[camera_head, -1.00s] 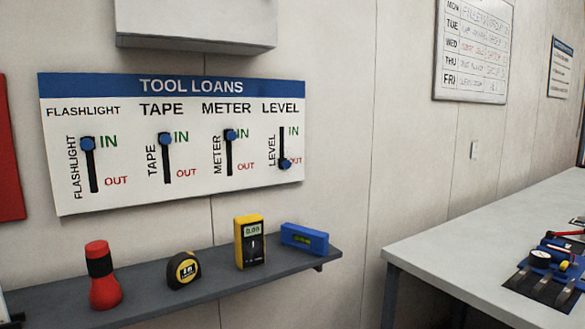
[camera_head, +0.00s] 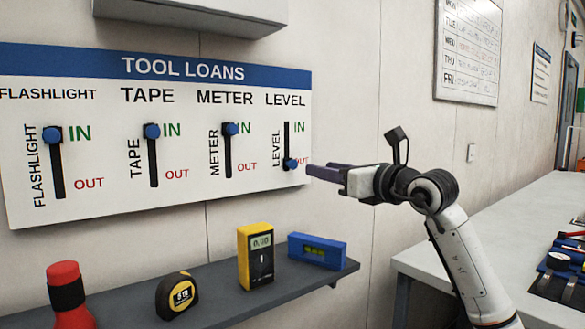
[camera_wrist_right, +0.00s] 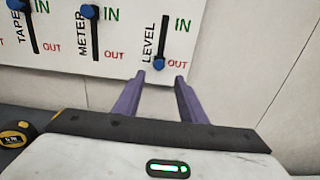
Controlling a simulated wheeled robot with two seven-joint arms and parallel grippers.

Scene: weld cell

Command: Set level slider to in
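The level slider's blue knob (camera_head: 290,164) sits at the bottom of its slot, beside OUT, on the white TOOL LOANS board (camera_head: 110,200). The knob also shows in the right wrist view (camera_wrist_right: 159,63). The flashlight knob (camera_head: 53,134), tape knob (camera_head: 152,131) and meter knob (camera_head: 230,129) are at the top, by IN. My right gripper (camera_head: 312,170) is just right of the level knob in the head view. In the wrist view its two purple fingers (camera_wrist_right: 160,78) are apart, with the knob beyond their tips and nothing between them. My left gripper is not in view.
A grey shelf (camera_head: 215,295) below the board holds a red flashlight (camera_head: 66,300), a tape measure (camera_head: 177,295), a yellow meter (camera_head: 256,255) and a blue level (camera_head: 317,251). A white cabinet (camera_head: 190,14) hangs above. A workbench (camera_head: 500,225) stands at right.

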